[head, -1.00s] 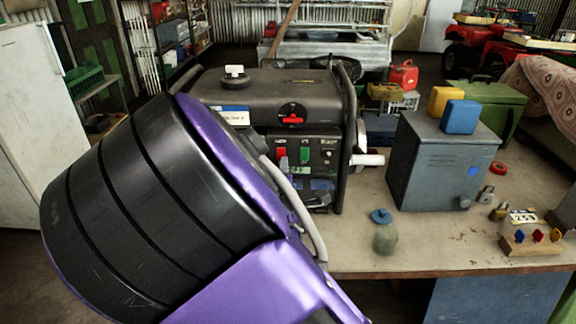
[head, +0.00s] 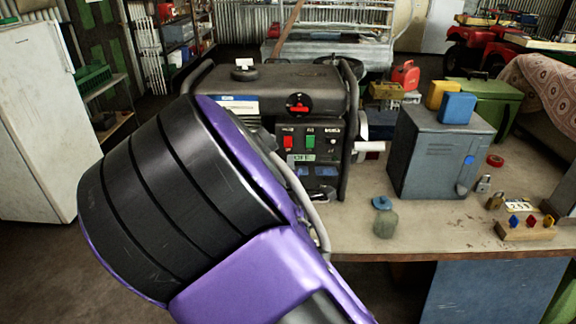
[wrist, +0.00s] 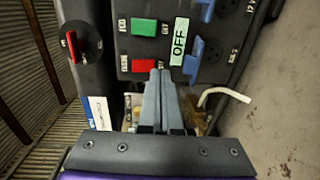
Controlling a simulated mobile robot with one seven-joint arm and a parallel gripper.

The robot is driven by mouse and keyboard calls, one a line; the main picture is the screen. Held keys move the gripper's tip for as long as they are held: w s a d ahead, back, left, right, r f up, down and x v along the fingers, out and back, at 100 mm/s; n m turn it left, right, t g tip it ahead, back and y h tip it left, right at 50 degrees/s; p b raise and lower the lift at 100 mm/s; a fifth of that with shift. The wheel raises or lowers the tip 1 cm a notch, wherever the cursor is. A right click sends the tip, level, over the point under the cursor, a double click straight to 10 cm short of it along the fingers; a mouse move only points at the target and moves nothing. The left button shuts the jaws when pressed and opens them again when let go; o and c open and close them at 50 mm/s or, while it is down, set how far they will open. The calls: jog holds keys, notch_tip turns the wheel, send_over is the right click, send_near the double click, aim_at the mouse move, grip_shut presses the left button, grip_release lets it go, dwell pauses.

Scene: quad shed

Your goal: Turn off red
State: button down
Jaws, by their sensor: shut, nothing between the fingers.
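The generator (head: 285,80) stands on the workbench, its dark control panel facing me. A red rocker switch (head: 288,141) sits on the panel beside a green switch (head: 310,140), above a pale OFF label (head: 301,158). In the wrist view the panel appears turned sideways, with the red switch (wrist: 144,67), green switch (wrist: 144,27) and OFF label (wrist: 179,42). My gripper (wrist: 160,74) is shut and empty, its fingertips close to the red switch's edge; contact cannot be told. My arm hides the gripper in the head view. The red switch's position is unclear.
A round dial with a red handle (head: 298,106) is above the switches. Blue sockets or plugs (wrist: 205,50) flank the OFF label. A grey metal box (head: 440,155) and a small jar (head: 385,223) stand to the right. Bench in front of the box is partly clear.

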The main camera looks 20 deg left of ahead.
jog(key=f+v, duration=0.2)
jog(key=v, duration=0.7)
jog(key=shift+s+p, duration=0.35)
jog(key=shift+s, duration=0.15)
jog(key=shift+d, duration=0.2)
